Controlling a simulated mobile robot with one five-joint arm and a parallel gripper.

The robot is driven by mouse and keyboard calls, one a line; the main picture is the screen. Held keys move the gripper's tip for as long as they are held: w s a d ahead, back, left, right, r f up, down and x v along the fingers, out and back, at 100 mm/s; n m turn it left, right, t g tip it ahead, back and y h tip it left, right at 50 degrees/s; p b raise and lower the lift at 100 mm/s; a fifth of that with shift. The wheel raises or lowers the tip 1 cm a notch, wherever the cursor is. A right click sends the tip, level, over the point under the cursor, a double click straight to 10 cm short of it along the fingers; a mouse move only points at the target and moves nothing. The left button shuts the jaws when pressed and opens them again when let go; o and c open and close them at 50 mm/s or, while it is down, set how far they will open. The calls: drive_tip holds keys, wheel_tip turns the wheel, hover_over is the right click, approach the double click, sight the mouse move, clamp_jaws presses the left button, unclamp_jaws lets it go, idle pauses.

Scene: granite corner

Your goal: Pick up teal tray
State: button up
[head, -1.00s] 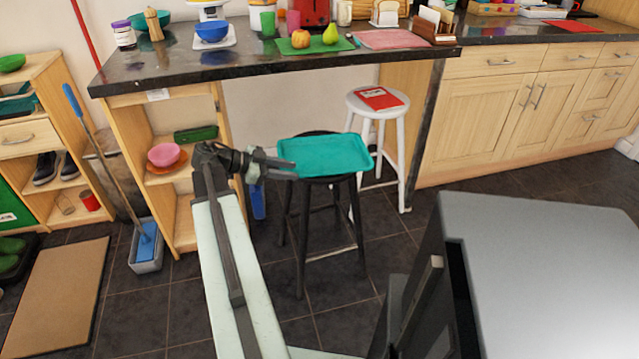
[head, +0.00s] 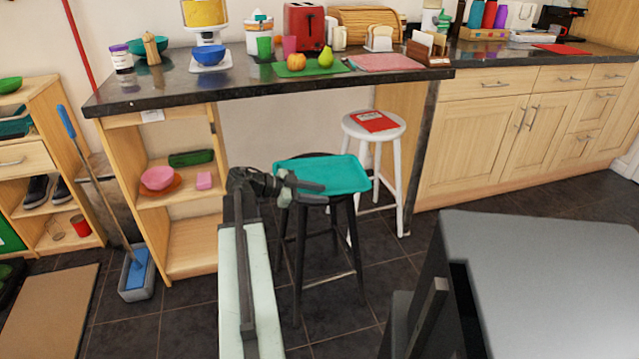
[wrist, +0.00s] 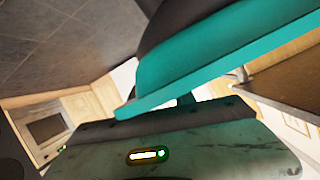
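The teal tray (head: 335,172) lies on top of a black stool (head: 345,215) in the head view. My gripper (head: 312,191) is at the tray's left front edge, and its two fingers look apart. The upper finger overlaps the tray in the picture; the lower one shows by the front rim. I cannot tell whether either touches it. In the wrist view the tray's teal rim (wrist: 215,62) runs slantwise close above the broad gripper part (wrist: 190,145). The dark stool seat (wrist: 180,22) shows beside the rim.
A white stool (head: 373,130) with a red book (head: 374,121) stands behind right of the black stool. The dark counter (head: 270,85) is behind, holding several kitchen items. A wooden shelf (head: 180,200) with pink dishes is at left. Dark tiled floor (head: 335,320) is open in front.

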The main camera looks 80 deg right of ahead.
drive_tip(key=shift+r, duration=0.1)
clamp_jaws()
idle(1.2)
